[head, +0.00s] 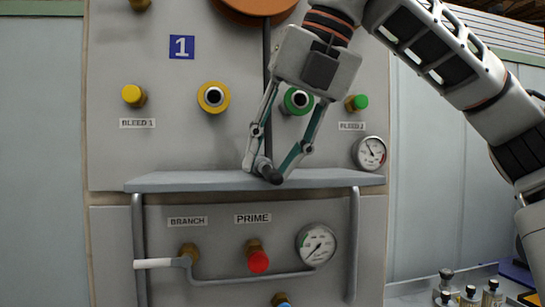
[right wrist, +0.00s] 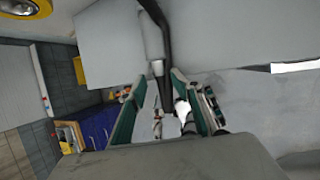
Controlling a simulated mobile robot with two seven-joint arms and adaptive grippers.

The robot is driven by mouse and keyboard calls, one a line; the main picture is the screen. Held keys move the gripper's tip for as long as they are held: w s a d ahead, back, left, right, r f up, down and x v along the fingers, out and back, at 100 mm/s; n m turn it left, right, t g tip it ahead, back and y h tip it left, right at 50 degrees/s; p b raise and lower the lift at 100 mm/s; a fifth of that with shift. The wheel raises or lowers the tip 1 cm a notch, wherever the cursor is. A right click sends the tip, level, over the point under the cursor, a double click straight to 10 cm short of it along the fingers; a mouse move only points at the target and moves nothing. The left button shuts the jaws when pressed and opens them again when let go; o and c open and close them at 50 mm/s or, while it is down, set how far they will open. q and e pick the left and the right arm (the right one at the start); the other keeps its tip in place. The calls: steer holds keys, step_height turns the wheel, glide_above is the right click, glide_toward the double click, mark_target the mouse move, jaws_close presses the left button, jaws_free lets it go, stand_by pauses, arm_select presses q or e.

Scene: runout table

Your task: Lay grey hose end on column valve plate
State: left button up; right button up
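The valve plate (head: 160,183) is a grey shelf across the front of the column. My right gripper (head: 263,170) is low over its middle, with the fingertips close to the top surface. The fingers are nearly together on the grey hose end (right wrist: 157,68), which shows between them in the right wrist view (right wrist: 160,88). The dark hose (head: 267,50) hangs from the orange reel (head: 256,6) and runs down behind the gripper. The fingertips partly hide the hose end, and I cannot tell whether it touches the plate. My left gripper is not in view.
Yellow knobs (head: 213,97) and green knobs (head: 298,100) stick out above the plate, with a gauge (head: 369,153) at its right. Below are a red knob (head: 258,262), a white-handled lever (head: 153,263) and another gauge (head: 316,244). Both ends of the plate look clear.

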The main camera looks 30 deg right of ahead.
steer(key=shift+d+f, duration=0.1)
steer(key=v, duration=1.2)
stand_by(0.4)
